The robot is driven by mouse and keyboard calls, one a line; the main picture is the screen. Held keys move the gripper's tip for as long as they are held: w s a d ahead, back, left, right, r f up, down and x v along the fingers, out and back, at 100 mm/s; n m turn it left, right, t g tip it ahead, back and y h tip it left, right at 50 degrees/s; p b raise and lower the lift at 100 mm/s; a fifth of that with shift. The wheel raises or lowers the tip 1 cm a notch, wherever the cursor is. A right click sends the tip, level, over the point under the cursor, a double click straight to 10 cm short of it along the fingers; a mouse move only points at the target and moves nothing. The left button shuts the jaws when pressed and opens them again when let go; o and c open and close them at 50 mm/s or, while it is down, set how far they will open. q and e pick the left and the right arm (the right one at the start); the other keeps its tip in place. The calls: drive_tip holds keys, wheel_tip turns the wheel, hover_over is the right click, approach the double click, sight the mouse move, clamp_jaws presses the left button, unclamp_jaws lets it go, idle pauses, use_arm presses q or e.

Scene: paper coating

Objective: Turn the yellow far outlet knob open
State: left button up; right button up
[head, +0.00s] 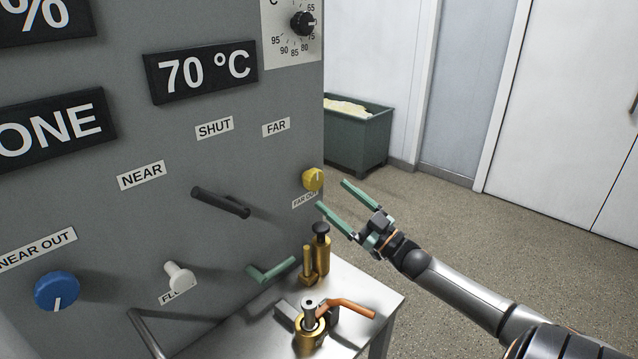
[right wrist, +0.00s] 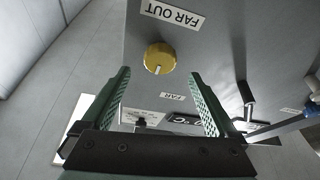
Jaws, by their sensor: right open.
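The yellow far outlet knob (head: 313,180) is on the right side of the grey machine panel, just above a "FAR OUT" label (head: 305,200). My left gripper is not in view.
A black lever (head: 221,202) sticks out left of the knob. Below are a white knob (head: 179,276), a blue knob (head: 57,291), a green-handled lever (head: 270,270), and brass fittings with an orange handle (head: 345,308) on a metal shelf. A dark green bin (head: 358,140) stands behind.

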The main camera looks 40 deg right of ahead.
sight(317, 182)
drive_tip(key=shift+x, duration=3)
drive_tip(key=c, duration=1.4)
